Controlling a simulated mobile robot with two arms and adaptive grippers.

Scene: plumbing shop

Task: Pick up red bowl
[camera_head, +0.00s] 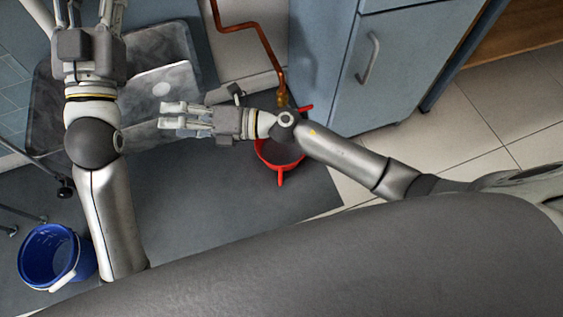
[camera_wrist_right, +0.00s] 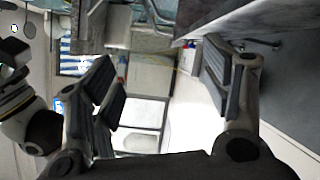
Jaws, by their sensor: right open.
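The red bowl (camera_head: 266,153) is on the dark grey floor mat, below and partly hidden by my right wrist and forearm in the head view. Its red rim and handle-like tabs show around the arm. My right gripper (camera_head: 168,115) is left of the bowl and above it, with its fingers pointing left, away from the bowl. In the wrist view the right gripper (camera_wrist_right: 158,82) has its fingers wide apart with nothing between them, and no bowl shows there. My left gripper (camera_head: 90,12) is at the top left, its fingertips cut off by the frame edge.
A copper pipe (camera_head: 262,38) comes down behind the bowl. A blue-grey cabinet (camera_head: 325,55) stands just right of it. A dark sink-like basin (camera_head: 180,45) is behind my right gripper. A blue bucket (camera_head: 47,255) stands at lower left. The mat (camera_head: 210,190) in front is clear.

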